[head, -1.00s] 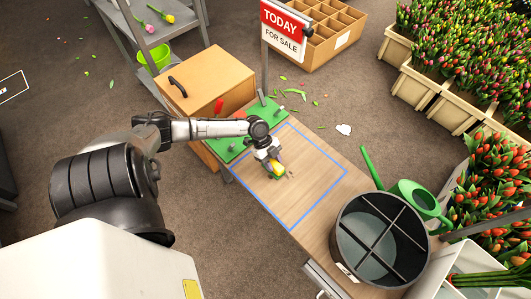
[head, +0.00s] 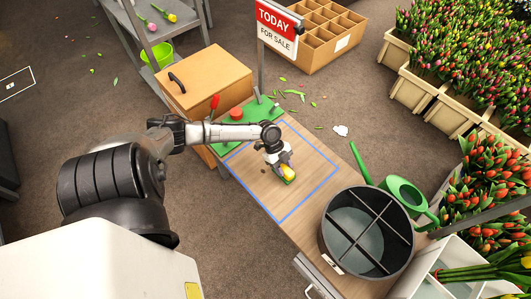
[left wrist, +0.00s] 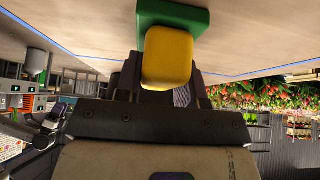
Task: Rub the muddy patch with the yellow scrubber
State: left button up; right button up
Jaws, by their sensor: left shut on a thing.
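The scrubber, a yellow block (head: 288,171) on a green base, is at the work table inside a blue outlined rectangle. My left gripper (head: 284,164) is shut on its yellow part. In the left wrist view the yellow block (left wrist: 167,58) sits between the fingers, with the green base (left wrist: 172,17) beyond it, against or very near the wooden surface. A small faint dark mark (head: 263,169), probably the muddy patch, shows on the wood just left of the scrubber. Anything under the scrubber is hidden. My right gripper is not in view.
A dark divided bucket (head: 325,235) and a green watering can (head: 408,195) stand at the table's right end. The outlined area is otherwise clear.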

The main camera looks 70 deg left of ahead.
pick_arm(q)
jog(key=shift+w+d+r+p, duration=0.1)
jog(key=shift+d+r+p, duration=0.3)
jog(key=shift+r, duration=0.2)
jog(key=shift+w+d+r+p, duration=0.1)
jog(key=shift+d+r+p, duration=0.2)
jog(key=shift+r, duration=0.25)
jog(key=shift+a+r+p, duration=0.15)
jog(key=shift+r+p, duration=0.15)
jog(key=shift+p, duration=0.05)
jog(key=p+v, duration=0.2)
jog(key=shift+r, duration=0.4)
jog(key=shift+w+d+r+p, duration=0.1)
jog(key=shift+d+r+p, duration=0.2)
jog(key=shift+r+p, duration=0.65)
jog(key=shift+r, duration=0.1)
jog(key=shift+a+r, duration=0.15)
jog(key=shift+r, duration=0.2)
jog(key=shift+f, duration=0.1)
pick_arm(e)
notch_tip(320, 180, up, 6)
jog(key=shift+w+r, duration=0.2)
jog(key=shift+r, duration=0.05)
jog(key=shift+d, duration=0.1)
